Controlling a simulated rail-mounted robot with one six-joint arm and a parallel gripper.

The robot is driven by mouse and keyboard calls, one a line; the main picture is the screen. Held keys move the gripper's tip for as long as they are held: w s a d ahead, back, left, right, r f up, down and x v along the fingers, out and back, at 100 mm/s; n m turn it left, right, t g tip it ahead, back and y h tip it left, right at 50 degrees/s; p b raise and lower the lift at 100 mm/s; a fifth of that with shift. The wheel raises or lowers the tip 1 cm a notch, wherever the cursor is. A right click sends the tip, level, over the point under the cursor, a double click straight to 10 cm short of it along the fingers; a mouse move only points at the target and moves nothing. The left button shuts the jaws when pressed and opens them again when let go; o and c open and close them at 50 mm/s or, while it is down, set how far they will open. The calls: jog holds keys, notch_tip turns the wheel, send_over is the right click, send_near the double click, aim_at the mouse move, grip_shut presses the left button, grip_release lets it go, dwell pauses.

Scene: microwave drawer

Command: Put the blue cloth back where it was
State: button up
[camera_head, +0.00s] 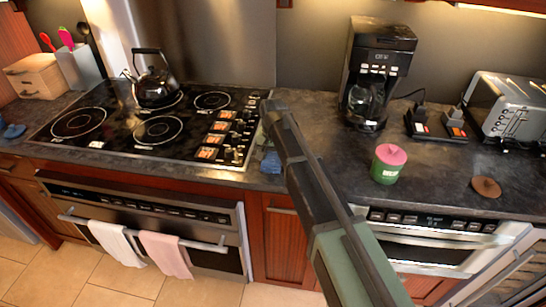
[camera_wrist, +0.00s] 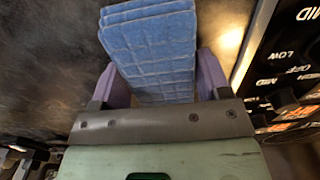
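The blue cloth (camera_wrist: 150,50) is folded in layers and has a grid pattern. In the wrist view it lies between the two purple fingers of my gripper (camera_wrist: 162,84), which meet its left and right sides. My gripper looks shut on it. In the head view a small part of the blue cloth (camera_head: 270,162) shows left of my arm, by the front counter edge just right of the cooktop. I cannot tell whether the cloth touches the counter (camera_wrist: 50,60).
The cooktop (camera_head: 150,125) with a kettle (camera_head: 153,82) is left of the cloth. Another blue item (camera_head: 13,131) lies far left. White and pink towels hang on the oven handle.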

aim_at(273, 154)
jog(key=o, duration=0.4)
notch_tip(273, 154, up, 13)
jog(key=p, duration=1.3)
jog(key=shift+n, duration=0.7)
jog(key=s+d, duration=0.6)
jog(key=s, duration=0.2)
jog(key=s+d, duration=0.7)
jog(key=s, duration=0.1)
jog(key=s+d, duration=0.7)
jog(key=s, duration=0.1)
jog(key=shift+d+f+b, duration=0.1)
jog(key=shift+f+b, duration=0.25)
